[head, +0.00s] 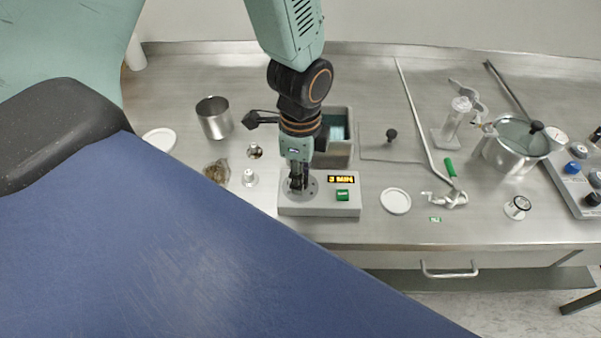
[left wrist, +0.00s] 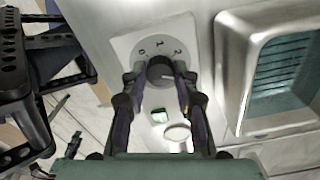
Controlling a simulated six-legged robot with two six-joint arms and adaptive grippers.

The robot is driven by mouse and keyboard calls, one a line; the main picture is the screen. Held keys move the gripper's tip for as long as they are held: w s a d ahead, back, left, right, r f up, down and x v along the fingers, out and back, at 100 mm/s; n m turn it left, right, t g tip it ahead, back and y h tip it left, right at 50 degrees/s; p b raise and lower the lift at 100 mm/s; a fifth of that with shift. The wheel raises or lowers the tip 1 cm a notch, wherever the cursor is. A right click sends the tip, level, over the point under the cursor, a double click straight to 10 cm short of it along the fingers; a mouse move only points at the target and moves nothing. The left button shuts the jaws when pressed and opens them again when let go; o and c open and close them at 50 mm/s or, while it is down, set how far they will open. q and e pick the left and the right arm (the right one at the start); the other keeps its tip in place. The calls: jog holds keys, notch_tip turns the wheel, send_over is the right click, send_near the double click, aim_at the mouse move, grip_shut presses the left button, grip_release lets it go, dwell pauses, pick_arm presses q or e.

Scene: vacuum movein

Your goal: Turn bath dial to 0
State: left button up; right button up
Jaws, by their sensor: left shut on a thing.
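The bath dial is a dark round knob (left wrist: 160,70) on a pale plate with numerals around it, seen in the left wrist view. It sits on the left part of a grey control box (head: 318,208) in the head view. My left gripper (head: 297,187) points down onto it; in the left wrist view its two fingers (left wrist: 158,82) are on either side of the knob, shut on it. I cannot tell where the dial's pointer stands. The box has a lit display (head: 341,179) that seems to read 3 MIN, and a green button (head: 342,195). My right gripper is not in view.
A bath with a teal inside (left wrist: 284,70) stands right behind the box. A steel cup (head: 214,118), white discs (head: 396,201), a hand crank tool (head: 447,199) and a lidded pot (head: 510,158) stand around on the steel bench. The bench's front edge is close to the box.

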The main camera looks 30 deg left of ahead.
pick_arm(q)
jog(key=shift+s, duration=0.15)
grip_shut()
